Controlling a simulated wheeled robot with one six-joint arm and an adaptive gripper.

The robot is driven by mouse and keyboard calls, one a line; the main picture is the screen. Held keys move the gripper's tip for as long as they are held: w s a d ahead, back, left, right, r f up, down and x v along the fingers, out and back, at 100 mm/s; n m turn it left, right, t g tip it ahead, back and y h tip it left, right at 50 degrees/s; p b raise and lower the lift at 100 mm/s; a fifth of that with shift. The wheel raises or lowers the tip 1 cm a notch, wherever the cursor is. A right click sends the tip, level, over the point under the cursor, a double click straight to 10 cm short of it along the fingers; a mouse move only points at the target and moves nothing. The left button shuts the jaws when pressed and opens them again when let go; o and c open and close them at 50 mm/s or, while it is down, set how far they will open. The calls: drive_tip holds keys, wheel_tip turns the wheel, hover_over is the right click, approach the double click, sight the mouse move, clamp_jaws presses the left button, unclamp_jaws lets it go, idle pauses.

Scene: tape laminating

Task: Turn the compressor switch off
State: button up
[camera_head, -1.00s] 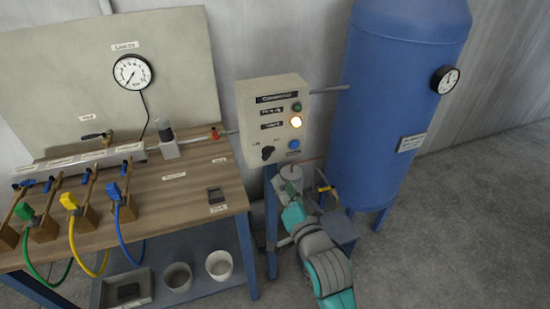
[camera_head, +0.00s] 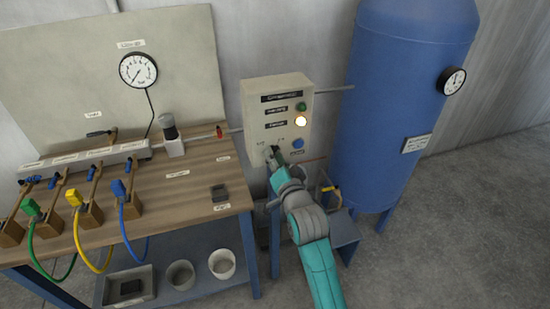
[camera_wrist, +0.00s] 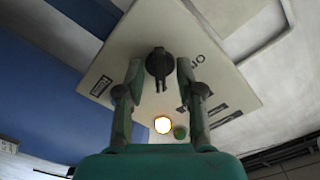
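The compressor control box (camera_head: 285,92) is a cream panel on the wall side, right of the workbench. It bears a green lamp (camera_head: 301,106), a lit amber lamp (camera_head: 301,121) and a blue button (camera_head: 297,143). The black rotary switch (camera_wrist: 160,64) shows in the wrist view, at the top between my fingers. My gripper (camera_head: 272,158) is at the lower left of the panel and covers most of the switch in the head view. In the wrist view my gripper (camera_wrist: 160,72) is open, one finger on each side of the switch, with gaps visible. Contact cannot be told.
A blue tank (camera_head: 405,100) with a gauge (camera_head: 452,81) stands right of the panel. The workbench (camera_head: 180,195) with hoses and valves is to the left. Open concrete floor (camera_head: 460,220) lies at the right.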

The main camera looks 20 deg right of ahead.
clamp_jaws()
drive_tip(key=shift+n, duration=0.3)
drive_tip(key=shift+d+n, duration=0.1)
drive_tip(key=shift+n, duration=8.5)
